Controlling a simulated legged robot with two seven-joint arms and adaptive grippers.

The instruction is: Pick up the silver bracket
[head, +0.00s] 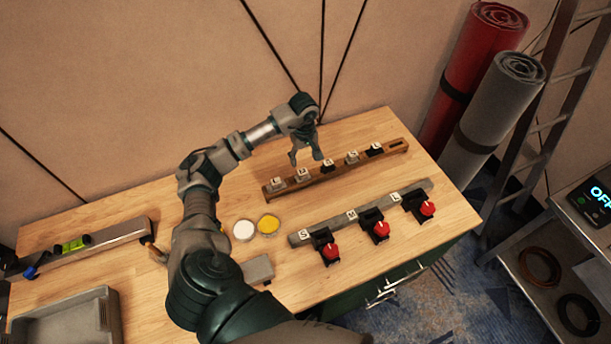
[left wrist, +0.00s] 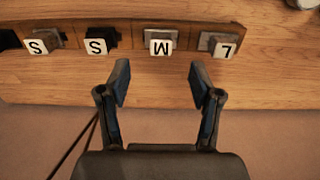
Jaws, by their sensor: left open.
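A brown wooden rail (head: 335,170) on the bench's far side carries a row of small brackets with white letter tags. In the left wrist view the rail (left wrist: 130,32) holds silver-grey brackets tagged L (left wrist: 213,40), M (left wrist: 159,36) and S (left wrist: 52,37). Between M and the silver S sits a black bracket tagged S (left wrist: 97,36). My left gripper (head: 305,160) is above the rail, fingers pointing down, near the M bracket. In the wrist view its fingers (left wrist: 160,82) are open and empty, apart from the brackets. My right gripper is out of view.
A grey rail (head: 345,217) in front carries black clamps with red knobs (head: 381,230), tagged S, M and L. White (head: 243,230) and yellow (head: 268,224) discs lie beside my arm. A grey tray (head: 70,322) stands at front left. The wall is close behind the bench.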

